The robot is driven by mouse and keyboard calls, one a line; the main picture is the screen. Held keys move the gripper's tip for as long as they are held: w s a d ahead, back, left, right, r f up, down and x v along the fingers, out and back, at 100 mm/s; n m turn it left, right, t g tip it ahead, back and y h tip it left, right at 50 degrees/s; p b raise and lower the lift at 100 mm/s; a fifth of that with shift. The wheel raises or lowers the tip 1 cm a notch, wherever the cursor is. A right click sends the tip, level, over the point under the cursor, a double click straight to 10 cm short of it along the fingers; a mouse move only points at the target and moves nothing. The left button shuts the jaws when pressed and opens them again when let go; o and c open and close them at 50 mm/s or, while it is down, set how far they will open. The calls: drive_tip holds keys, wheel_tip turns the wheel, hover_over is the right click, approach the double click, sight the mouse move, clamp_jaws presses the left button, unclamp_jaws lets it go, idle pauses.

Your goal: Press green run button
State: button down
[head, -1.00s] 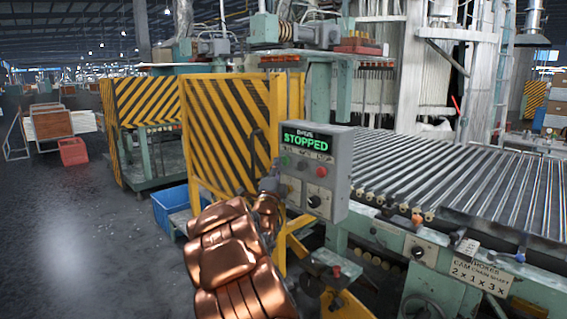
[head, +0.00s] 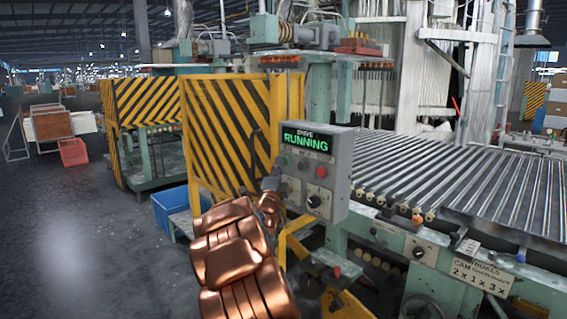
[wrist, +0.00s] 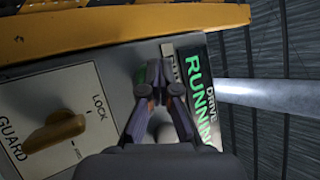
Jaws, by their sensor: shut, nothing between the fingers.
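The grey control box (head: 338,170) stands upright beside the roller bed. My gripper (head: 271,184) is at the box's left front, shut and empty. In the wrist view my gripper's fingertips (wrist: 160,92) are close to the panel beside the RUN label and hide most of the button; contact cannot be told.
A guard/lock switch (wrist: 55,132) with a yellow handle is on the panel. A yellow-black striped guard (head: 225,125) stands behind my arm. The roller bed (head: 450,180) extends right. A blue bin (head: 168,210) is left of my arm. Floor at the left is open.

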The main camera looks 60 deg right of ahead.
idle(0.5)
drive_tip(key=shift+w+a+b, duration=0.1)
drive_tip(key=shift+a+b, duration=0.7)
